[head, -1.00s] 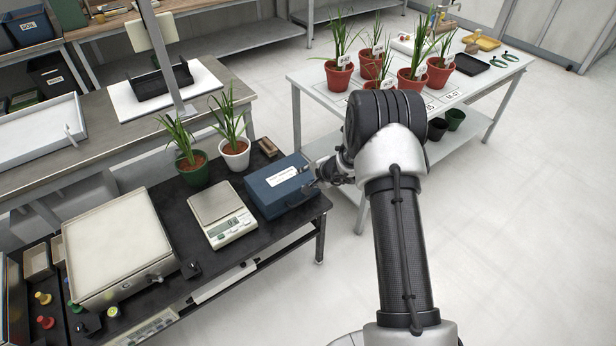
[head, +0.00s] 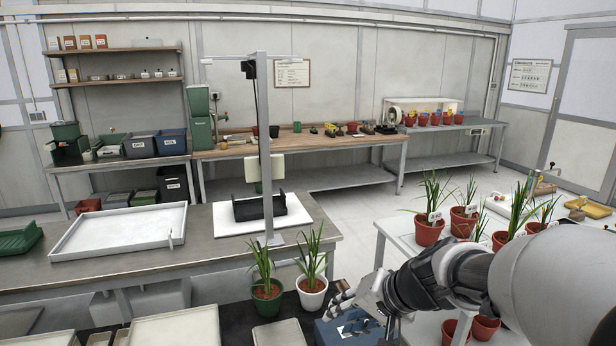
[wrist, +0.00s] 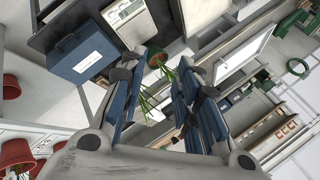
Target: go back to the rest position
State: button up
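My gripper (head: 352,312) is at the lower right in the head view, in front of the blue box (head: 340,330) and right of the potted plants. In the wrist view, my gripper (wrist: 160,72) shows two fingers spread apart with nothing between them. A green plant in a green pot (wrist: 158,60) shows beyond the gap. The blue box (wrist: 82,48) with a white label and the scale (wrist: 128,22) also appear there, apart from the fingers.
A plant in a green pot (head: 267,300) and one in a white pot (head: 311,295) stand on the black bench. Red-potted plants (head: 428,232) stand on the white table at right. A metal bench (head: 190,245) with a post (head: 265,150) lies behind.

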jog(key=s+d+r+n+h, duration=0.1)
jog(key=s+d+n+h, duration=0.1)
jog(key=s, duration=1)
jog(key=s+d+r+n+g+h, duration=0.1)
jog(key=s+d+n+h, duration=0.1)
jog(key=s, duration=1.1)
jog(key=d+h, duration=0.1)
jog(key=d, duration=0.1)
jog(key=shift+d+h, duration=0.3)
jog(key=shift+d, duration=0.05)
